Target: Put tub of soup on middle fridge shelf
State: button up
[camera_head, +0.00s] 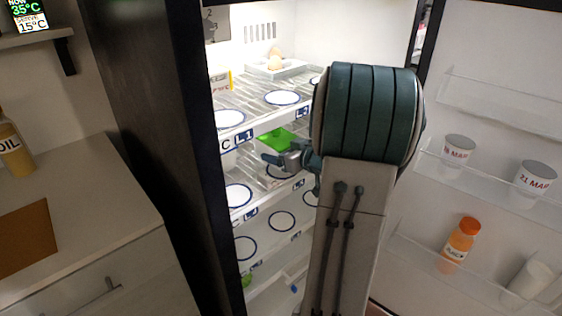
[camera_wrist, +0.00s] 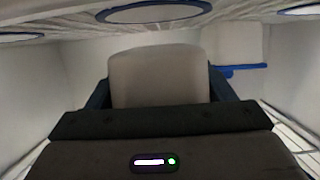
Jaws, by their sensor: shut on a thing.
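The tub of soup (camera_head: 277,138) has a green lid and a pale body. My gripper (camera_head: 287,158) is shut on the tub, reaching in from the right. In the wrist view a pale, rounded body (camera_wrist: 158,76) sits between my fingers. The tub's underside is partly hidden, so I cannot tell whether it touches the shelf. White discs with blue rims mark spots on the shelves, such as one left of the tub (camera_head: 238,195).
A tray with eggs (camera_head: 275,66) stands on the upper shelf above. The open door at right holds cups (camera_head: 458,152) and an orange-capped bottle (camera_head: 461,240). The dark fridge side wall (camera_head: 165,130) is at left. My arm hides the fridge's right part.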

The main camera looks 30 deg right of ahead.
notch_tip(320, 180, down, 2)
jog(key=shift+f, duration=0.1)
jog(key=shift+w+f+b, duration=0.2)
jog(key=shift+b, duration=0.2)
jog(key=shift+r, duration=0.15)
jog(key=o, duration=1.3)
jog(key=shift+c, duration=0.2)
